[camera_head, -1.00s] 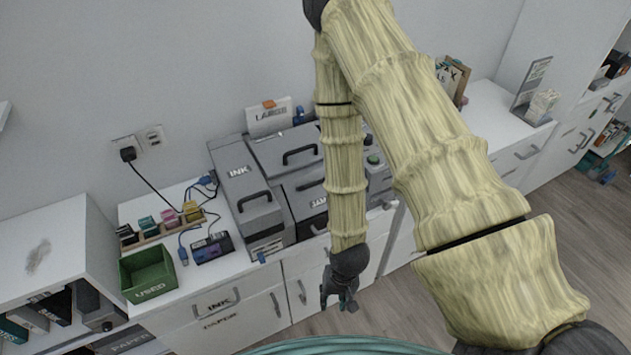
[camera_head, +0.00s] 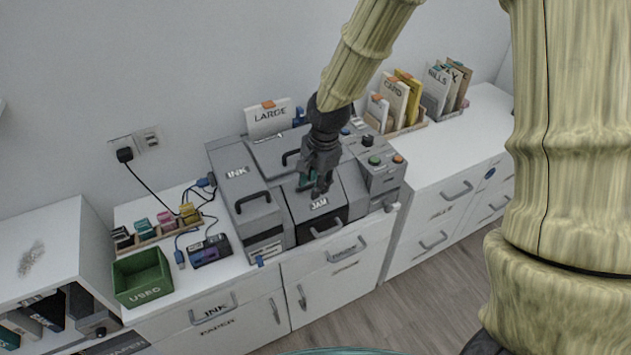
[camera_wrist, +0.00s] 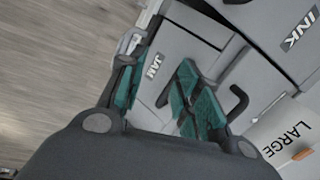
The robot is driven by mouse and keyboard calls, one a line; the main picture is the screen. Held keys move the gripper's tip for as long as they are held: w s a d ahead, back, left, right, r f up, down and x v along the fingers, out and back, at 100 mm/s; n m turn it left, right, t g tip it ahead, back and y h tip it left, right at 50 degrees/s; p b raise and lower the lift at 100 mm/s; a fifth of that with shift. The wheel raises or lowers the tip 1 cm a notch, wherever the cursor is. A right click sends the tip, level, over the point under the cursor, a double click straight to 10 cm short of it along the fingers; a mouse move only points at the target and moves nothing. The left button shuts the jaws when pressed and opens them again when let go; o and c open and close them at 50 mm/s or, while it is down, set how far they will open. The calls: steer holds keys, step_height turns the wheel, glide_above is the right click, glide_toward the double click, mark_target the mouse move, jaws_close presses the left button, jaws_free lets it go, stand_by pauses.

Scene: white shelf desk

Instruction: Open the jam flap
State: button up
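The jam flap (camera_head: 333,207) is the grey sloping front panel of the printer, with a white JAM label and a dark handle (camera_head: 322,227) at its lower edge. It appears shut. My gripper (camera_head: 316,188) is above the panel, close to the label, pointing down. In the wrist view its teal-padded fingers (camera_wrist: 160,70) stand apart with the JAM label (camera_wrist: 151,66) seen between them, so it is open and empty. Whether a fingertip touches the panel I cannot tell. The gripper hides part of the panel's upper area.
The INK lid (camera_head: 237,178) with its black handle lies left of the jam flap. A button panel (camera_head: 383,163) stands at the right. The LARGE paper (camera_head: 268,117) rises behind. A green USED bin (camera_head: 142,282) and a cartridge (camera_head: 211,249) are at left. The right-hand counter (camera_head: 450,148) has free room.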

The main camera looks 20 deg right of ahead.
step_height(320, 180, up, 6)
steer(key=w+d+r+m, duration=0.1)
steer(key=w+d+m, duration=0.1)
steer(key=shift+t+h, duration=0.3)
steer(key=shift+w+f+p, duration=0.15)
steer(key=shift+w+f, duration=0.2)
steer(key=shift+f, duration=1.5)
steer(key=shift+w+f+p, duration=0.2)
steer(key=shift+w+f, duration=0.2)
steer(key=shift+f, duration=1.4)
steer(key=shift+w+f+p, duration=0.15)
steer(key=shift+w+f, duration=0.2)
steer(key=shift+f, duration=1.5)
steer(key=shift+c, duration=0.4)
jaws_close()
